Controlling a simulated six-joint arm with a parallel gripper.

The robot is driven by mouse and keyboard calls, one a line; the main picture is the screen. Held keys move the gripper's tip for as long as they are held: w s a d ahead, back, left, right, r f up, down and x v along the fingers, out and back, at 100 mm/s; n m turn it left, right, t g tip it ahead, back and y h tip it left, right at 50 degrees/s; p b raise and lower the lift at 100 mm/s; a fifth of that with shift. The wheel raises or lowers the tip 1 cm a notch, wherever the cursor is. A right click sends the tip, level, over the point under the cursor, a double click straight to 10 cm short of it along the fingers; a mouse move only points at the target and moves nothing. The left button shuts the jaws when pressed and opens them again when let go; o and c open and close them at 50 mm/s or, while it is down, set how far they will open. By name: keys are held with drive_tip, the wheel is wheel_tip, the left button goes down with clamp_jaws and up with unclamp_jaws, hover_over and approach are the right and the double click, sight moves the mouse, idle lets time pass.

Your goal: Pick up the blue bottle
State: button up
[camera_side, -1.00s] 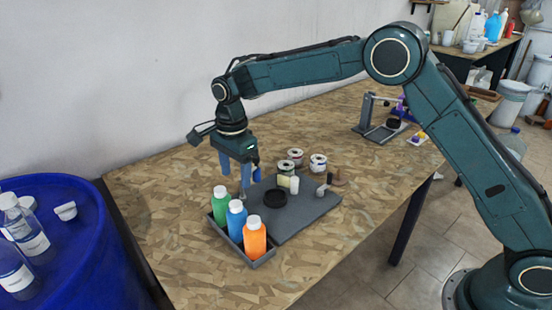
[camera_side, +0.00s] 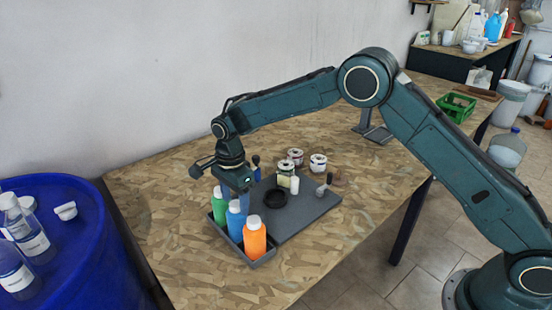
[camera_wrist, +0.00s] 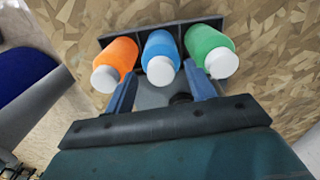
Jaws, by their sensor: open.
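The blue bottle (camera_side: 236,223) has a white cap and stands upright in the middle of a grey tray (camera_side: 265,263), between a green bottle (camera_side: 219,205) and an orange bottle (camera_side: 255,240). My gripper (camera_side: 233,200) is just above and behind the blue bottle in the side view, and partly hides its top. In the wrist view the blue bottle (camera_wrist: 161,52) lies ahead, roughly centred between the two blue fingers of my open gripper (camera_wrist: 160,88). The orange bottle (camera_wrist: 118,58) is left there and the green bottle (camera_wrist: 208,45) right. The jaws hold nothing.
A dark grey board (camera_side: 297,217) lies beside the tray, with a black ring (camera_side: 275,198) and small items on it. Several tins (camera_side: 318,163) stand behind it. A blue drum (camera_side: 65,260) stands at the left. The wooden table front is clear.

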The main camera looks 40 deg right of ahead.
sight(237, 217)
drive_tip(key=shift+f, duration=0.8)
drive_tip(key=shift+f, duration=2.6)
drive_tip(key=c, duration=0.7)
drive_tip(key=shift+c, duration=0.2)
drive_tip(key=shift+r, duration=0.1)
wheel_tip(237, 217, up, 20)
